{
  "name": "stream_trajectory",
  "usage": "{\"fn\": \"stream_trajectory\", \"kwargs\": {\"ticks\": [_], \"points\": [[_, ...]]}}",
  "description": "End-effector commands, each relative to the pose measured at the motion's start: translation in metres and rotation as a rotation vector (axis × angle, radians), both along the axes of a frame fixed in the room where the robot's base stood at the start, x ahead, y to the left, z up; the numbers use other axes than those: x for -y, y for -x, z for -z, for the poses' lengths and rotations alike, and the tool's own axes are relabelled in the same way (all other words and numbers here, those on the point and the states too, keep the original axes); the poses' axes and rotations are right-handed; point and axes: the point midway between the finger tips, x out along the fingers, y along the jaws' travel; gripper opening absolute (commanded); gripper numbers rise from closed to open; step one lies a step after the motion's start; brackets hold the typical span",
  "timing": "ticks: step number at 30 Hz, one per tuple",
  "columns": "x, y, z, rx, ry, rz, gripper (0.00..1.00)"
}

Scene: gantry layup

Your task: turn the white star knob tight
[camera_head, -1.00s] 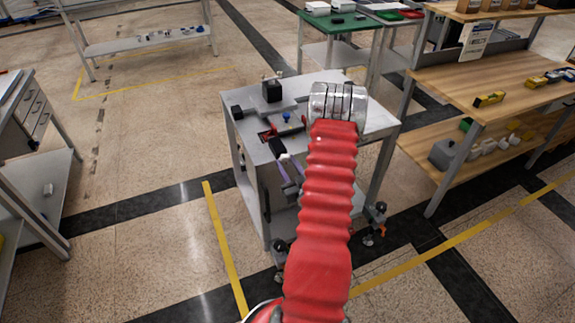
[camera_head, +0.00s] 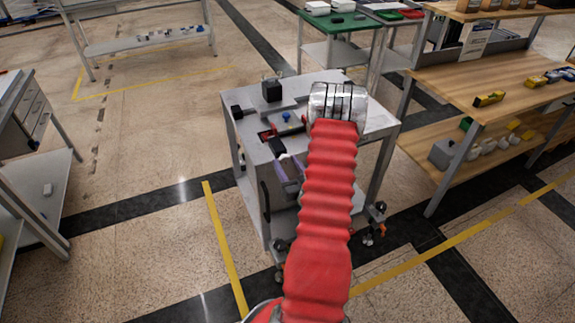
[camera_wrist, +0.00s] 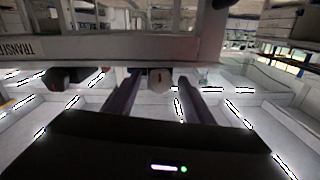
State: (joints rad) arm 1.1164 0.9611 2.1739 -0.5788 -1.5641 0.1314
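My gripper (camera_wrist: 160,84) has two purple fingers, spread apart, with visible space on either side of the knob; I see no contact. In the head view my gripper (camera_head: 289,171) is at the front side of the grey cart (camera_head: 328,87), partly hidden by my red arm.
On the cart are a black block (camera_head: 271,91), a blue knob (camera_head: 286,117) and a red part (camera_head: 266,135). A dark round knob (camera_wrist: 68,77) hangs left of my fingers. A wooden bench (camera_head: 505,75) stands at right. The floor left of the cart is clear.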

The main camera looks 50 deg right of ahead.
Motion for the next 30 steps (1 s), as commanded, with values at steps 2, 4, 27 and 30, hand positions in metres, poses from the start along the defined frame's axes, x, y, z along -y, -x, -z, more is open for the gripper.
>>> {"fn": "stream_trajectory", "kwargs": {"ticks": [2,4,27,30], "points": [[0.000,0.000,0.000,0.000,0.000,-0.001,0.52],[0.000,0.000,0.000,0.001,0.001,-0.001,0.52],[-0.039,0.067,0.001,0.000,-0.002,0.003,0.52],[-0.047,0.081,0.001,-0.001,-0.002,0.003,0.52]]}}
